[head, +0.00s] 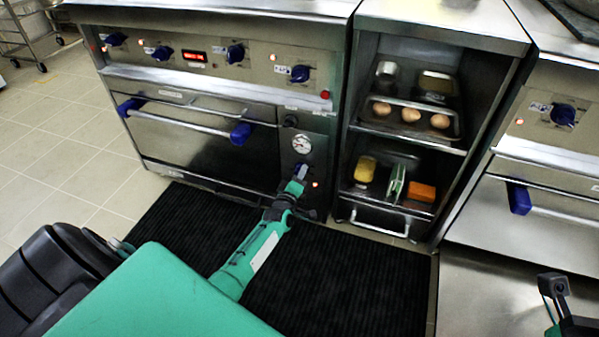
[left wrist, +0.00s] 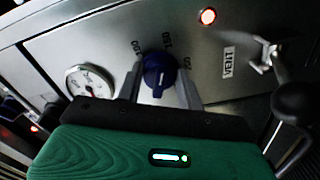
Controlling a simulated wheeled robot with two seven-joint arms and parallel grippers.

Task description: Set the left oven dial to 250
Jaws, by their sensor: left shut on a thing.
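The left oven dial is a blue knob (left wrist: 159,72) on the steel oven panel, in the middle of the left wrist view. A pale mark shows on the knob's lower part. My left gripper (left wrist: 160,86) is shut on the knob, one finger at each side. In the head view my left gripper (head: 300,175) reaches the panel just below the round gauge (head: 301,144) and mostly hides the knob. My right gripper (head: 555,290) shows only partly at the lower right, away from the oven; its jaws are unclear.
A red lit lamp (left wrist: 208,16) and a VENT label (left wrist: 229,60) are near the knob, with a small metal lever (left wrist: 266,55) to the right. The oven door handle (head: 185,122) has blue ends. Open shelves (head: 455,150) hold eggs and sponges. A black mat (head: 340,285) covers the floor.

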